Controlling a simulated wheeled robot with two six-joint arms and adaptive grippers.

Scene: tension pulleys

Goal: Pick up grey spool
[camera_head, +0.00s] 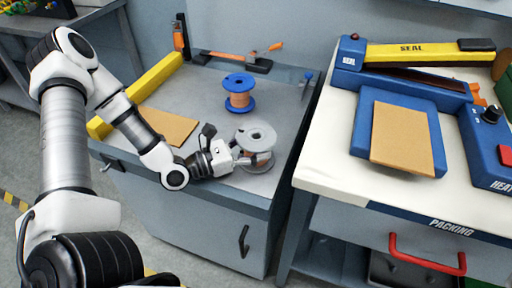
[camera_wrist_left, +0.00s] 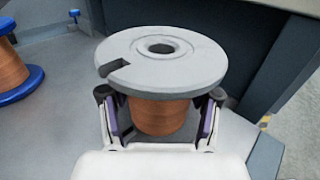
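The grey spool (camera_head: 257,137) stands upright near the front right of the grey workbench, with copper wire wound between its flanges. In the left wrist view, the grey spool (camera_wrist_left: 160,62) fills the upper middle, its notched top flange facing up. My left gripper (camera_head: 240,159) reaches it from the left at wire height. In the left wrist view, the fingers of my left gripper (camera_wrist_left: 160,112) stand apart on both sides of the copper winding, under the top flange. Small gaps seem to show beside the winding. The lower flange is hidden there. My right gripper is not in view.
A blue spool (camera_head: 239,92) with copper wire stands behind the grey one, and also shows in the left wrist view (camera_wrist_left: 22,72). A brown pad (camera_head: 168,126) and a yellow bar (camera_head: 150,82) lie on the left. A packing table (camera_head: 325,155) with a blue sealer stands on the right.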

